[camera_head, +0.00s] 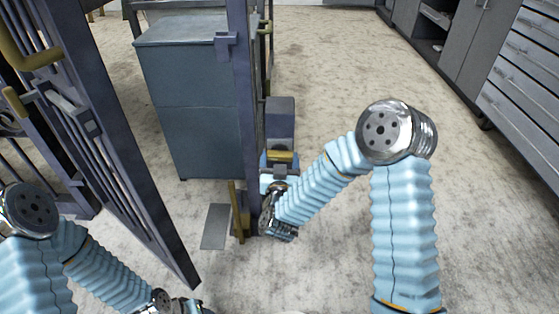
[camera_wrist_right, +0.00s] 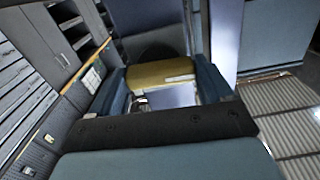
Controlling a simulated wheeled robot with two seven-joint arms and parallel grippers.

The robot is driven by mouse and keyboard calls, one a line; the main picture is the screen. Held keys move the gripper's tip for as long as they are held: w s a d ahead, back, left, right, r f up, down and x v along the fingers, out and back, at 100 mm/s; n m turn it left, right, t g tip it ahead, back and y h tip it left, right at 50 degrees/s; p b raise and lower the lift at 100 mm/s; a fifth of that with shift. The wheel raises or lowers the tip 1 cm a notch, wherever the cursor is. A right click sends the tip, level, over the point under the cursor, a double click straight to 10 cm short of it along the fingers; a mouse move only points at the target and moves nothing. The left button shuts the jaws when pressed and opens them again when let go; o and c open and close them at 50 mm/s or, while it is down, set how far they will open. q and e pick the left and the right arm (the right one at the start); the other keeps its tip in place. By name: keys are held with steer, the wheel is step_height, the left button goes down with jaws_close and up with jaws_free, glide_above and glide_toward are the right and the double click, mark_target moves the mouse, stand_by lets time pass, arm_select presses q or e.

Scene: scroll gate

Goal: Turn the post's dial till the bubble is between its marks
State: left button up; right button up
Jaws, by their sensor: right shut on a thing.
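The dark upright post (camera_head: 243,110) stands left of centre in the head view, with a dark box-like housing (camera_head: 281,112) on its right side. A brass piece, which looks like the dial (camera_head: 281,156), sits low beside the post. My right gripper (camera_head: 280,161) is shut on it; in the right wrist view the brass dial (camera_wrist_right: 160,74) lies between the two blue fingers (camera_wrist_right: 165,88). I cannot make out the bubble or its marks in either view. My left gripper (camera_head: 190,306) is at the bottom edge, partly cut off, away from the post; its jaws are unclear.
A dark barred gate (camera_head: 118,165) slants across the left, with brass fittings (camera_head: 28,58). A blue-grey cabinet (camera_head: 190,105) stands behind the post. A grey plate (camera_head: 215,227) lies by the post's foot. Drawer units (camera_head: 520,90) line the right; the floor (camera_head: 325,75) between is clear.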

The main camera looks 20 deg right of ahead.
steer(key=m, duration=0.3)
steer(key=shift+m, duration=1.9)
steer(key=o, duration=1)
steer(key=shift+c, duration=0.2)
steer(key=shift+s, duration=0.1)
steer(key=p+v, duration=0.8)
steer(key=v, duration=0.5)
steer(key=shift+s+a, duration=0.15)
steer(key=shift+s, duration=0.15)
